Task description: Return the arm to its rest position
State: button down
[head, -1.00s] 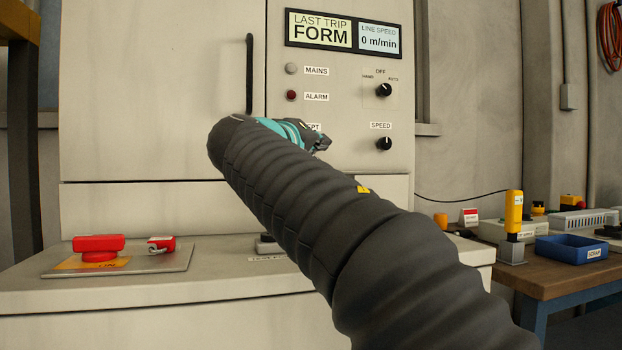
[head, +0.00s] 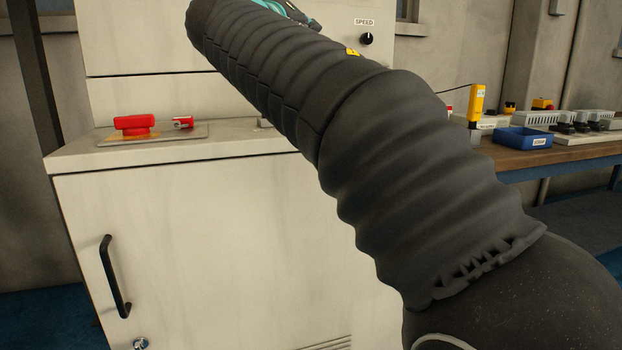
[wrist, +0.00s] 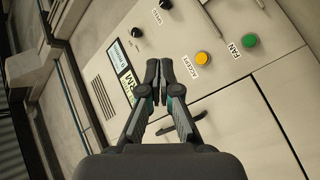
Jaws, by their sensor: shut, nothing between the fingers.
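My gripper (wrist: 158,82) shows in the wrist view with its fingertips together and nothing between them. It is in front of the pale control cabinet (wrist: 215,120), apart from it as far as I can tell. In the head view my arm, in a dark ribbed sleeve, reaches up and to the left across the cabinet (head: 220,230). Only a teal part of the wrist shows at the top edge there; the fingers are out of that view.
The cabinet's ledge carries a red switch handle (head: 135,124) and a red padlock (head: 183,122). The wrist view shows a yellow button (wrist: 202,58) and a green button (wrist: 250,40).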

jog(key=s+d+f+g+y+p, duration=0.2)
jog(key=s+d+f+g, duration=0.3)
jog(key=d+f, duration=0.4)
jog(key=s+d+f+g+y+p, duration=0.2)
jog(key=s+d+f, duration=0.5)
jog(key=f, duration=0.4)
jog(key=s+f+m+g+y+p, duration=0.3)
jog(key=s+f+m+g+y, duration=0.1)
jog(key=s+f, duration=1.6)
jog(key=shift+f+y, duration=0.4)
jog(key=shift+f, duration=0.3)
jog(key=shift+d, duration=0.1)
